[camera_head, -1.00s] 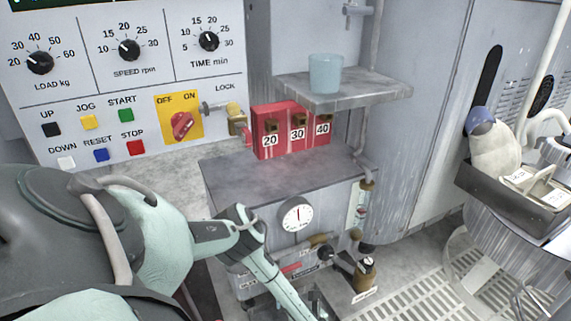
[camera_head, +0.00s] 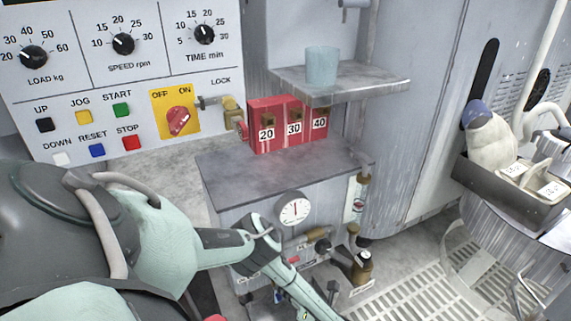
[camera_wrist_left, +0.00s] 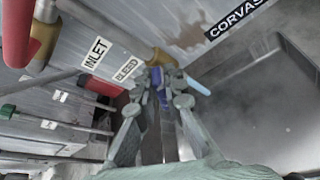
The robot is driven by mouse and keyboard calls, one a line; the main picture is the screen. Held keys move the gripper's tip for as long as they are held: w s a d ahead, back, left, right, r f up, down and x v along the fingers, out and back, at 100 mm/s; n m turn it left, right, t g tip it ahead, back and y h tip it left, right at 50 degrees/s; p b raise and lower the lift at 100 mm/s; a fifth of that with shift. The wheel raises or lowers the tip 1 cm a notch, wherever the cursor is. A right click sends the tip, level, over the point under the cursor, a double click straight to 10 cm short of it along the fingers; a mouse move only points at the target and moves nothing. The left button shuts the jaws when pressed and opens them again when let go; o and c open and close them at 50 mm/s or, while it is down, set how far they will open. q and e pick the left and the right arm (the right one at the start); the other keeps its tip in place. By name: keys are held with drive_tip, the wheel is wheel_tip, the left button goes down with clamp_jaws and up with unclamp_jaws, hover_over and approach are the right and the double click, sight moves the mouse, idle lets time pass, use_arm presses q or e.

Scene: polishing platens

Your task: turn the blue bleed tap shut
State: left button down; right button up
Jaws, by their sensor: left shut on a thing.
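The blue bleed tap (camera_wrist_left: 161,97) shows in the left wrist view, between the fingers of my left gripper (camera_wrist_left: 162,88). The gripper is shut on it, and the fingers hide part of the tap. A brass fitting (camera_wrist_left: 160,59) sits just beyond the fingertips, beside the "BLEED" label (camera_wrist_left: 126,69) on the panel. In the head view my left arm reaches down in front of the cabinet, and I cannot make out its grip there. My right gripper is in neither view.
An "INLET" label (camera_wrist_left: 95,52) and a red-handled valve (camera_wrist_left: 103,88) are close by in the left wrist view. In the head view a gauge (camera_head: 294,208) is on the cabinet front, below red blocks (camera_head: 287,126) and a shelf (camera_head: 350,85) with a cup.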

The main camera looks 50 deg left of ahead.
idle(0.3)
use_arm(q)
drive_tip(key=c, duration=1.6)
unclamp_jaws()
drive_tip(key=v, duration=1.1)
drive_tip(key=shift+w+d, duration=0.1)
drive_tip(key=shift+w, duration=0.1)
drive_tip(key=shift+s+d+r, duration=0.15)
drive_tip(key=shift+d+r, duration=0.05)
drive_tip(key=shift+d, duration=0.15)
